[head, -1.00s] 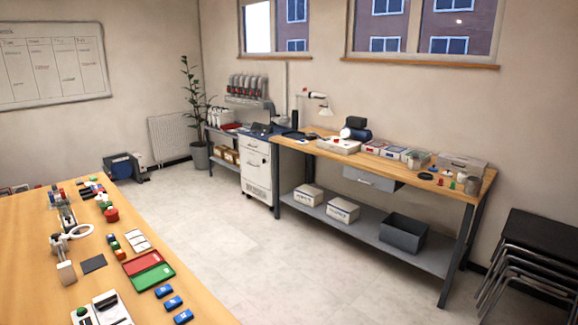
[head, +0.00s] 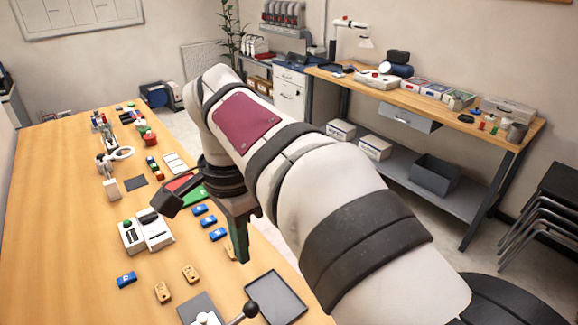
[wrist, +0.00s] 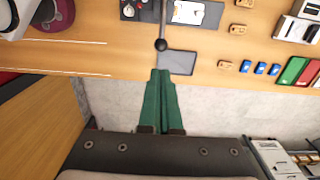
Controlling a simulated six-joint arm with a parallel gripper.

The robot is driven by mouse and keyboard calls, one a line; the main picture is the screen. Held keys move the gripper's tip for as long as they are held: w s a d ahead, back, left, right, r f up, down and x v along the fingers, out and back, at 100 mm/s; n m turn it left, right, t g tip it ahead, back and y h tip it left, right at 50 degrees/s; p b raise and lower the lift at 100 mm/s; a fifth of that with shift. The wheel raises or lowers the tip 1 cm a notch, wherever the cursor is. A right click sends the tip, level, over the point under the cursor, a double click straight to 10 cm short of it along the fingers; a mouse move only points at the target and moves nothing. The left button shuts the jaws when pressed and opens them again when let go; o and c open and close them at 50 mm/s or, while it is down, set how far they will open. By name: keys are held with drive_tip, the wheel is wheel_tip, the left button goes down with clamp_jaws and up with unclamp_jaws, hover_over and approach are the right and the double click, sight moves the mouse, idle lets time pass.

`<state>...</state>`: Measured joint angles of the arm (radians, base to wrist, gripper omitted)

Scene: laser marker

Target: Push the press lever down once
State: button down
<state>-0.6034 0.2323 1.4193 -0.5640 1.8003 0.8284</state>
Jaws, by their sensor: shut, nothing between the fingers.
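The press lever (head: 237,316) is a thin rod with a black ball knob at the bottom edge of the head view, where most of the press is cut off. In the wrist view the lever (wrist: 163,22) points toward me, its black ball just beyond my fingertips. My gripper (wrist: 160,71) has green fingers closed together with nothing between them. A small gap shows in the picture between fingertips and ball; I cannot tell their height difference. In the head view my gripper (head: 243,258) points down near the table's right edge, beyond the lever.
A dark grey tray (head: 296,309) lies right beside the lever. Wooden blocks (head: 190,272), blue blocks (head: 218,234) and a white device (head: 133,236) stand farther along the table (head: 60,215). Floor lies below my gripper in the wrist view.

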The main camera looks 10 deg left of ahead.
wheel_tip(320, 180, down, 14)
idle(0.6)
drive_tip(key=f, duration=0.1)
drive_tip(key=w+d+f+g+y, duration=0.1)
drive_tip(key=f, duration=0.1)
drive_tip(key=f+g+y, duration=0.1)
drive_tip(key=shift+w+d+f, duration=0.15)
drive_tip(key=shift+d+f, duration=0.05)
drive_tip(key=shift+d, duration=0.1)
approach(251, 306)
drive_tip(key=w+d+r, duration=0.2)
drive_tip(key=w+d, duration=0.1)
drive_tip(key=shift+r, duration=0.3)
